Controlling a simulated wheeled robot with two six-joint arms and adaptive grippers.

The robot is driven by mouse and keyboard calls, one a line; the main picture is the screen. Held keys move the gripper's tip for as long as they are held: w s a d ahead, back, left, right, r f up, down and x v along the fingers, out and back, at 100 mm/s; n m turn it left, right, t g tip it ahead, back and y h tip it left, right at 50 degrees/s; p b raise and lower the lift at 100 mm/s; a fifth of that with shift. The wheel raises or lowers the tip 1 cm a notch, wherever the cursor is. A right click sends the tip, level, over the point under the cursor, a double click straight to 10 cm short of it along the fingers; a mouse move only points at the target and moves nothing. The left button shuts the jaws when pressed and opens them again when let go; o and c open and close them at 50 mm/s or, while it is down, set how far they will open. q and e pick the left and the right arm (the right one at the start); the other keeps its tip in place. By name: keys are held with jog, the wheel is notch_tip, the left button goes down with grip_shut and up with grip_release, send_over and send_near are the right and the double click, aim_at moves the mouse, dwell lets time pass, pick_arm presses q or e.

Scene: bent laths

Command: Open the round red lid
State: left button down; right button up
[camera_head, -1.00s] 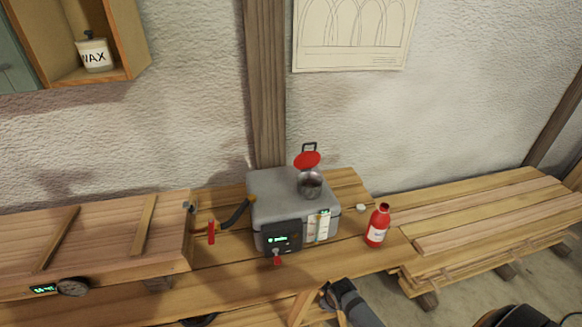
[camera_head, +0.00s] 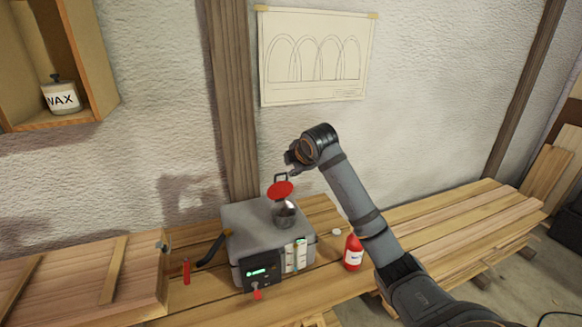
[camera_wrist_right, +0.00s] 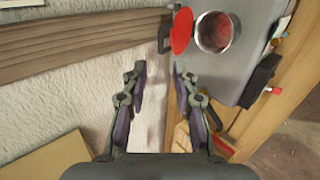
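The round red lid (camera_head: 280,190) stands raised and tilted back behind the metal filler neck (camera_head: 284,214) on top of a grey box (camera_head: 240,222). My left gripper is not in view.
A red bottle (camera_head: 353,253) stands right of the box, near a small white cap (camera_head: 336,231). A black hose (camera_head: 211,250) and a red-handled item (camera_head: 186,271) are left of it. A wooden post (camera_head: 232,110) and wall rise behind. Planks (camera_head: 440,225) lie to the right.

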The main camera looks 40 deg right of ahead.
aim_at(282, 174)
jog(key=shift+b+x, duration=1.1)
jog(key=shift+x, duration=4.95)
jog(key=shift+f, duration=0.1)
jog(key=shift+s, duration=0.1)
grip_shut()
jog(key=shift+d, duration=0.1)
